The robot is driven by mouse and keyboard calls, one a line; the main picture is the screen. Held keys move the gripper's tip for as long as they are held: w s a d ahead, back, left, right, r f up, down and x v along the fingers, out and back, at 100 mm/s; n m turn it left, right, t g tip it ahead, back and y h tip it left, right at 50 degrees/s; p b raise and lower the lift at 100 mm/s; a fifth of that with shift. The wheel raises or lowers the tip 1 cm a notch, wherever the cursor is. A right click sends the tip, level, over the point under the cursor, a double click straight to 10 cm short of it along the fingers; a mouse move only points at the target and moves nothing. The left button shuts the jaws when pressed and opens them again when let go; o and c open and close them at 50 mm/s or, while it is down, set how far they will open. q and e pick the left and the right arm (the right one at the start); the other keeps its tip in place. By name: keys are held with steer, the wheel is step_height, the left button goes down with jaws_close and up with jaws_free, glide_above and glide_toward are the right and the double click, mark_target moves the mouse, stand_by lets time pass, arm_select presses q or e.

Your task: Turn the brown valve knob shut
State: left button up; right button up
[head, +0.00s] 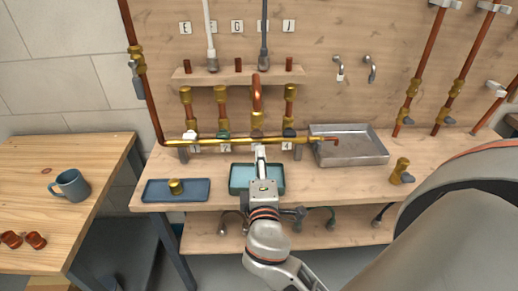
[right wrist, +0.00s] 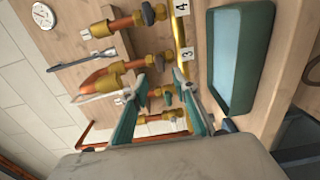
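The brown valve knob (head: 257,133) is in the head view, on the third of several brass valves along the horizontal pipe, below the bent copper pipe (head: 257,88). It is small and partly covered by my right gripper (head: 261,153), which reaches up from below with its fingertips close to it. In the right wrist view my right gripper (right wrist: 161,80) has its two teal fingers spread apart, pointing at the valve row near label 3. I cannot tell whether a finger touches the knob. The knob is not clear in that view. My left gripper is not in view.
A white knob (head: 190,134) and a green knob (head: 223,135) are left of it, a black knob (head: 289,132) right. The brass pipe (head: 235,142) runs in front. Below are a teal tray (head: 234,192) and a blue tray (head: 150,196). A metal basin (head: 372,153) is right.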

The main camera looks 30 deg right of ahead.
steer(key=shift+v, duration=1.45)
